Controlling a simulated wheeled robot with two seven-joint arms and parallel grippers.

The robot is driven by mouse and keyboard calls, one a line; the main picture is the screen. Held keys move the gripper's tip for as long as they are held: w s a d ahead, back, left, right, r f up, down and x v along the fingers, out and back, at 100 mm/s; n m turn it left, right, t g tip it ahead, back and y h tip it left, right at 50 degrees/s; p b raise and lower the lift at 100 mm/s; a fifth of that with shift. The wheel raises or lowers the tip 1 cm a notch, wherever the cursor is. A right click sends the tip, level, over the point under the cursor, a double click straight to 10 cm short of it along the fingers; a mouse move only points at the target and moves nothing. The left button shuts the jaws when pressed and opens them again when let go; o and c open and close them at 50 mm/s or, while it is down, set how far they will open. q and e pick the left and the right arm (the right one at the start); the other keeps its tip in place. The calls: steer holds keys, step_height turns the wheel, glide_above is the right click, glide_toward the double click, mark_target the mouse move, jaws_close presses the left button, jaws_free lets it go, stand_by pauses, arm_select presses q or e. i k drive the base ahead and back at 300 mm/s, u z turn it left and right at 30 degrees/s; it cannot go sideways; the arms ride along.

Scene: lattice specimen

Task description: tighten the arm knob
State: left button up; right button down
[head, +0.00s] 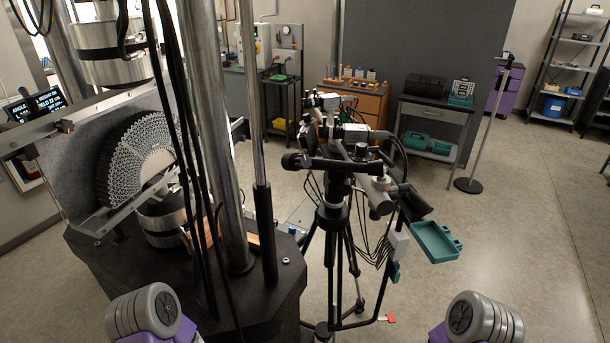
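A black tripod (333,215) stands right of the testing machine and carries a horizontal black arm (345,164) with cameras (352,133) on it. A dark round knob-like end (291,161) sits at the arm's left end. A small grey fitting (361,151) and a silver-grey clamp part (378,190) sit further right on the arm. I cannot tell for sure which of these is the arm knob, nor how tight it is. Parts of my two arms show at the bottom left and bottom right, apart from the tripod. Neither gripper's fingers show.
The testing machine's dark base (190,275), steel columns (215,130) and hanging black cables stand left of the tripod. A teal tray (436,242) is at the tripod's right, with cables dangling nearby. A thin stand (489,130) is further back. The floor (510,240) at right is clear.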

mark_target(302, 161)
steer(key=k, duration=0.5)
steer(key=z, duration=1.55)
steer(key=i, duration=1.1)
steer(key=u, duration=2.5)
